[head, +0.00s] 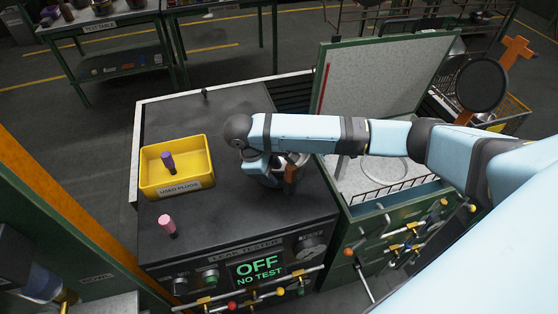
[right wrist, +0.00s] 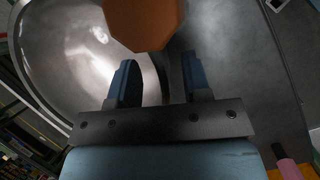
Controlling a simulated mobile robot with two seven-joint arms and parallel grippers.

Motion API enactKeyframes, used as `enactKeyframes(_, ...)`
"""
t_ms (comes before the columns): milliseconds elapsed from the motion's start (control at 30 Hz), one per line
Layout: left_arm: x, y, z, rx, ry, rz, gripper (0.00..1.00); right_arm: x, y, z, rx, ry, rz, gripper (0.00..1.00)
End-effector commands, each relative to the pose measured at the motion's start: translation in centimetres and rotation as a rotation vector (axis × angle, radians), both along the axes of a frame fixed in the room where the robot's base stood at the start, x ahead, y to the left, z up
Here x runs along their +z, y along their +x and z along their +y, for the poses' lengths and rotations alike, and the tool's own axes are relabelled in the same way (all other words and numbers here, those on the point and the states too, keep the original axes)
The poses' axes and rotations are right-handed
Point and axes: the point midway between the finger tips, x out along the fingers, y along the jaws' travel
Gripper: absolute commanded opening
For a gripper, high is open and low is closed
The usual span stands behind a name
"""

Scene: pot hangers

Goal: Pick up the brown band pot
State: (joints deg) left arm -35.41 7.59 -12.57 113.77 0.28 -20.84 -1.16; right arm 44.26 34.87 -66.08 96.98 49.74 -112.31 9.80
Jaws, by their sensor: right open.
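A shiny metal pot (head: 271,180) stands on the dark top of the leak tester, partly hidden under my right gripper (head: 262,163). A brown piece (head: 291,174), which looks like its handle, shows at its right side. In the right wrist view the pot's round metal interior (right wrist: 65,60) fills the left. A brown eight-sided piece (right wrist: 145,22) sits just beyond the fingertips. The two blue fingers of my right gripper (right wrist: 157,80) are apart, with the pot's edge seen between them. I cannot make out a brown band. My left gripper is not in view.
A yellow used-plugs tray (head: 172,189) holding a purple plug (head: 168,161) sits left of the pot. A pink plug (head: 167,225) stands in front. An open-lidded green tank (head: 385,70) is at right, and a dark pan (head: 482,84) hangs beyond it.

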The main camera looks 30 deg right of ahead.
Motion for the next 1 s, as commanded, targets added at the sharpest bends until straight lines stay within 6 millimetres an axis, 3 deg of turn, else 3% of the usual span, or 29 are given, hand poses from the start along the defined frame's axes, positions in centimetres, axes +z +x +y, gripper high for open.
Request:
enactKeyframes(267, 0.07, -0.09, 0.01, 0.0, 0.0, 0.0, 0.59, -0.38, -0.08, -0.16, 0.0, 0.0, 0.0, 0.44)
enactKeyframes(467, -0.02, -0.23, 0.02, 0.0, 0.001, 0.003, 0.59, -0.36, -0.08, -0.15, 0.0, 0.0, 0.0, 0.01)
enactKeyframes(1000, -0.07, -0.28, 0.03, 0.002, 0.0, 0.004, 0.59, -0.36, -0.08, -0.15, 0.0, 0.0, 0.0, 0.0)
